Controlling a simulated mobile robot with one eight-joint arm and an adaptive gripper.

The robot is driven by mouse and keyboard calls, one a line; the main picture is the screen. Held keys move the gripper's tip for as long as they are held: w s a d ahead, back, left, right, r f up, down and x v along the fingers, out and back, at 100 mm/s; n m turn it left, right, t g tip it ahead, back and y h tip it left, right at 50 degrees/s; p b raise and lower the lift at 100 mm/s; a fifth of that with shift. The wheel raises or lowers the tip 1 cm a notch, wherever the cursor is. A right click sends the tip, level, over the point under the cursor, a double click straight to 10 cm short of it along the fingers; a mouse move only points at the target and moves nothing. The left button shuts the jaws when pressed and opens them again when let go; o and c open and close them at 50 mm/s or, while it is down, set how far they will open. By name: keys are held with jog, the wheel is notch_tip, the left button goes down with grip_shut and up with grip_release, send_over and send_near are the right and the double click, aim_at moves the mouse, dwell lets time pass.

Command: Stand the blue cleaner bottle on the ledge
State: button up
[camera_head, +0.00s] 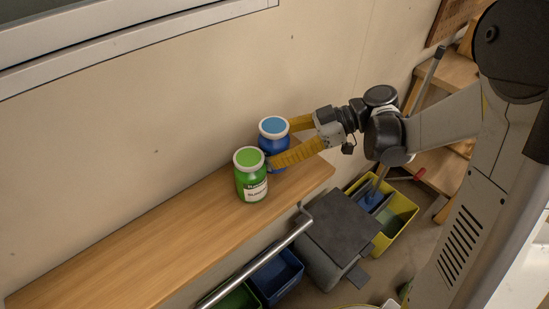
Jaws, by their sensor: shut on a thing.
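The blue cleaner bottle (272,142), with a white-rimmed blue top, is at the right end of the wooden ledge (150,245), close to the wall. It looks upright. My gripper (280,142) is shut on it, with its yellow fingers reaching in from the right on both sides. The near finger and the green bottle hide its lower part, so I cannot tell whether its base touches the ledge.
A green bottle (251,184) with a white label stands on the ledge just in front of the blue one. A metal rail (262,262) runs below the ledge. A yellow bucket (397,228) and blue bin (280,275) are on the floor. The ledge's left is clear.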

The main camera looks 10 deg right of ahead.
notch_tip(320, 180, down, 3)
jog(key=shift+f+b, duration=0.2)
jog(key=shift+b, duration=0.55)
jog(key=shift+r, duration=0.15)
jog(key=o, duration=1.4)
